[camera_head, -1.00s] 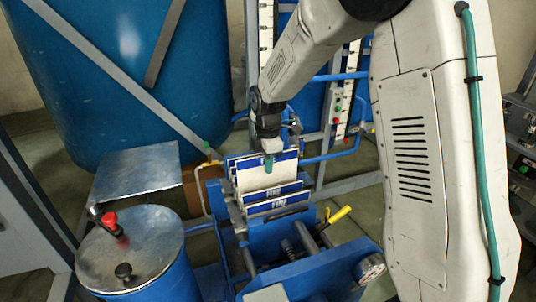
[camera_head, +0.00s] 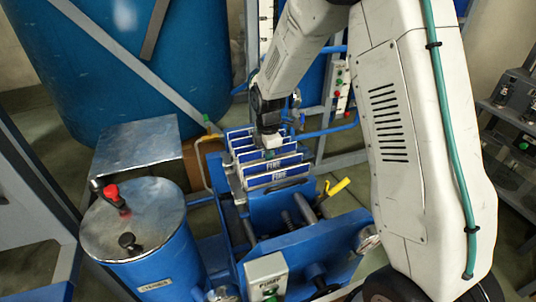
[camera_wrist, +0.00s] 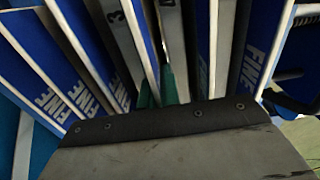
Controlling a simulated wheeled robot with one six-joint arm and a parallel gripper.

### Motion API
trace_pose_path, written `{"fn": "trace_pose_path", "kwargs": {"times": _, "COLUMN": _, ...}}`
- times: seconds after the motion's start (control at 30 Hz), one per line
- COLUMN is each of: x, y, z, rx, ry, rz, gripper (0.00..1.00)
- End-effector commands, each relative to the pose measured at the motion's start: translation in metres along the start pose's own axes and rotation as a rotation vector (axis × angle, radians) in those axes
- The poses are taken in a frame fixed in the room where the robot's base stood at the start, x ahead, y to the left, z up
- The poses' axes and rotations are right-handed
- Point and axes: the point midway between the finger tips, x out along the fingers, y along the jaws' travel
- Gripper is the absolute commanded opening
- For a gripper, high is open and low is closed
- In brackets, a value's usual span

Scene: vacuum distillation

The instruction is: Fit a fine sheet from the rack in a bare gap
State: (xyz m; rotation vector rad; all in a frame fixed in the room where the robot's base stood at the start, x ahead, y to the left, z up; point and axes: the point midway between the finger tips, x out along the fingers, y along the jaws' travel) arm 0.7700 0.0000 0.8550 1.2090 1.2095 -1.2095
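Several fine sheets stand in a row in the blue press frame (camera_head: 262,228); they are blue and white with "FINE" on them, the nearest one (camera_head: 278,178) at the front. My gripper (camera_head: 270,153) is down at the top of the row. In the wrist view its green fingertips (camera_wrist: 162,92) stand on both sides of the white edge of a fine sheet (camera_wrist: 138,45) and look shut on it. That sheet is down among the others, beside the grey plate marked 3 (camera_wrist: 118,35) and the grey plate marked 4 (camera_wrist: 200,50). Its lower edge is hidden.
A metal-topped blue drum (camera_head: 135,220) stands at the left with a red-knobbed valve. A yellow-handled lever (camera_head: 338,186) is right of the frame. A big blue tank (camera_head: 110,70) and blue pipes stand behind. A small control box (camera_head: 266,278) is at the front.

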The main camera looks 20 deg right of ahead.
Motion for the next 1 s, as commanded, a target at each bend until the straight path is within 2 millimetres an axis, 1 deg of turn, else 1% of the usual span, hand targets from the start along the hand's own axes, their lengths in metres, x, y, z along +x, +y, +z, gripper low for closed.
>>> {"fn": "trace_pose_path", "kwargs": {"times": 0.1, "x": 0.0, "y": 0.0, "z": 0.0, "rx": 0.0, "ry": 0.0, "rz": 0.0, "gripper": 0.0}}
{"fn": "trace_pose_path", "kwargs": {"times": 0.13, "x": 0.0, "y": 0.0, "z": 0.0, "rx": 0.0, "ry": 0.0, "rz": 0.0, "gripper": 0.12}}
{"fn": "trace_pose_path", "kwargs": {"times": 0.17, "x": 0.0, "y": 0.0, "z": 0.0, "rx": 0.0, "ry": 0.0, "rz": 0.0, "gripper": 0.21}}
{"fn": "trace_pose_path", "kwargs": {"times": 0.2, "x": 0.0, "y": 0.0, "z": 0.0, "rx": 0.0, "ry": 0.0, "rz": 0.0, "gripper": 0.24}}
{"fn": "trace_pose_path", "kwargs": {"times": 0.37, "x": -0.001, "y": 0.0, "z": 0.0, "rx": 0.0, "ry": 0.0, "rz": 0.001, "gripper": 0.24}}
{"fn": "trace_pose_path", "kwargs": {"times": 0.47, "x": -0.008, "y": 0.001, "z": 0.0, "rx": 0.0, "ry": 0.0, "rz": 0.003, "gripper": 0.24}}
{"fn": "trace_pose_path", "kwargs": {"times": 0.57, "x": -0.024, "y": 0.002, "z": 0.0, "rx": 0.0, "ry": 0.0, "rz": 0.007, "gripper": 0.24}}
{"fn": "trace_pose_path", "kwargs": {"times": 0.6, "x": -0.032, "y": 0.002, "z": 0.0, "rx": 0.0, "ry": 0.0, "rz": 0.007, "gripper": 0.29}}
{"fn": "trace_pose_path", "kwargs": {"times": 0.8, "x": -0.063, "y": 0.001, "z": 0.0, "rx": 0.0, "ry": 0.0, "rz": 0.004, "gripper": 0.29}}
{"fn": "trace_pose_path", "kwargs": {"times": 0.9, "x": -0.073, "y": 0.001, "z": 0.0, "rx": 0.0, "ry": 0.0, "rz": 0.002, "gripper": 0.29}}
{"fn": "trace_pose_path", "kwargs": {"times": 1.0, "x": -0.078, "y": 0.001, "z": 0.0, "rx": 0.0, "ry": 0.0, "rz": 0.001, "gripper": 0.29}}
